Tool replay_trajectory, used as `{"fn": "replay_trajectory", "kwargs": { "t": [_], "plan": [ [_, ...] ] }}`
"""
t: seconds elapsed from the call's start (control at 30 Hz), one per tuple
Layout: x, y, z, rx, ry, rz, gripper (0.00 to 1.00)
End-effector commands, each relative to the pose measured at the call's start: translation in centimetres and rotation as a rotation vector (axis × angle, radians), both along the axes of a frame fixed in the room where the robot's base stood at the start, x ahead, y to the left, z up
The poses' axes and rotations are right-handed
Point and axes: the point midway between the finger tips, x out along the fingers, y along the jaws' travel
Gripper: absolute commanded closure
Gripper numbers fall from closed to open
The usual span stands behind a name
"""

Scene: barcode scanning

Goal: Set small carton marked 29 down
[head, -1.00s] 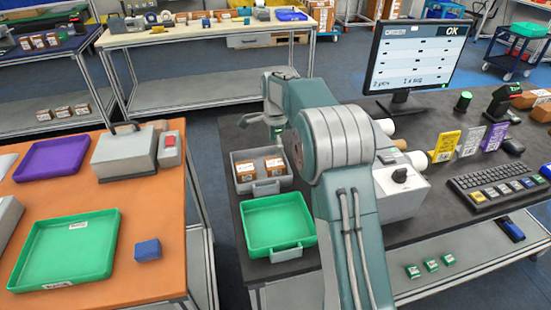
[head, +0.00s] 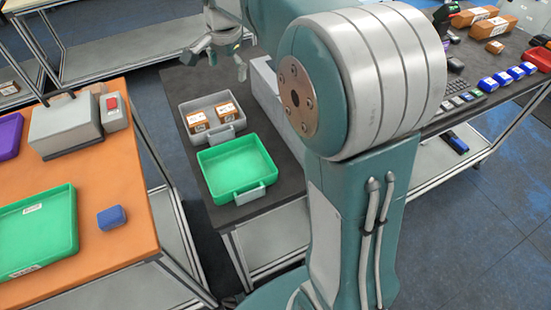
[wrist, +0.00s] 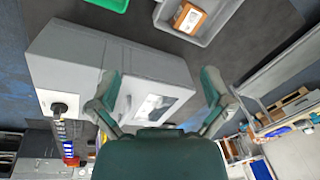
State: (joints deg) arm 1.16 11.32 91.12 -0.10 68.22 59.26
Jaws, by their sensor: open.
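Two small brown cartons, a left one (head: 197,121) and a right one (head: 227,112), sit apart in the grey tray (head: 211,134) on the dark bench. Their labels are too small to read, so I cannot tell which is marked 29. In the wrist view one carton (wrist: 188,19) shows inside the tray (wrist: 225,17) at the top. My gripper (head: 227,62) is beyond the tray, in the air and clear of both cartons. In the wrist view its fingers (wrist: 161,82) are spread with nothing between them, over a grey box-shaped unit.
A green tray (head: 238,167) stands directly in front of the grey tray. The grey unit (wrist: 75,65) with a black knob lies under my gripper in the wrist view. The orange table (head: 130,245) at left holds another green tray and a blue block (head: 112,217).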

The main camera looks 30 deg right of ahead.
Motion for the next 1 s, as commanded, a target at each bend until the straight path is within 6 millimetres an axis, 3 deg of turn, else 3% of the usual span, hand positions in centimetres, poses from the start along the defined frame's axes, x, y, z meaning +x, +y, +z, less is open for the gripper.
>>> {"fn": "replay_trajectory", "kwargs": {
  "t": [0.2, 0.47, 0.77, 1.0],
  "plan": [
    [-5.5, 0.3, 2.0, -0.039, -0.064, 0.197, 0.00],
    [-11.9, 0.6, 2.8, -0.101, -0.137, 0.429, 0.00],
    [-19.1, 0.8, 1.7, -0.194, -0.215, 0.692, 0.00],
    [-24.3, 1.0, -0.6, -0.281, -0.270, 0.893, 0.00]
  ]
}}
